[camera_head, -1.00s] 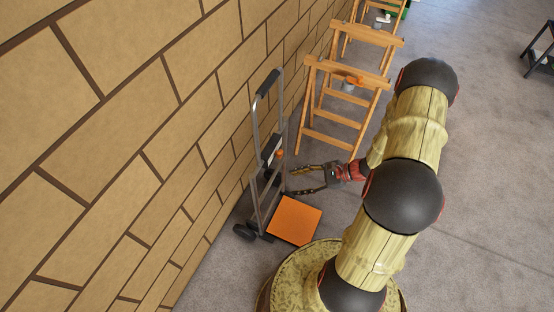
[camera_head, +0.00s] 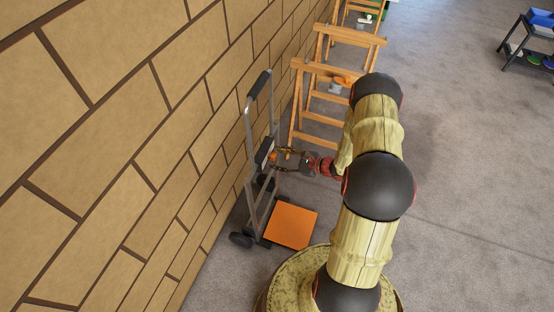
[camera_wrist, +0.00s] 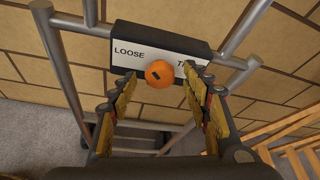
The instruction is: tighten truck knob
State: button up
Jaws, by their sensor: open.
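The hand truck (camera_head: 254,165) stands upright against the brick wall, with an orange base plate (camera_head: 290,226) at its foot. In the wrist view a dark box with a white label (camera_wrist: 160,48) spans the truck's frame; it reads LOOSE at the left, and the right word is partly hidden. The round orange knob (camera_wrist: 159,73), with a small dark mark, sits at the label's lower middle. My gripper (camera_wrist: 164,84) is open, its two yellow-padded fingers on either side of the knob, with gaps visible. In the head view my gripper (camera_head: 277,159) is at the truck's frame.
Wooden trestles (camera_head: 325,85) stand along the wall behind the truck. A dark shelf rack (camera_head: 528,45) with bins is at the far right. The grey floor (camera_head: 460,170) to the right is clear. The brick wall (camera_head: 110,150) is close behind the truck.

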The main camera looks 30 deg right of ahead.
jog(key=shift+w+a+f, duration=0.2)
jog(key=shift+w+a, duration=0.05)
jog(key=shift+w, duration=0.15)
jog(key=c, duration=1.1)
jog(key=shift+c, duration=0.3)
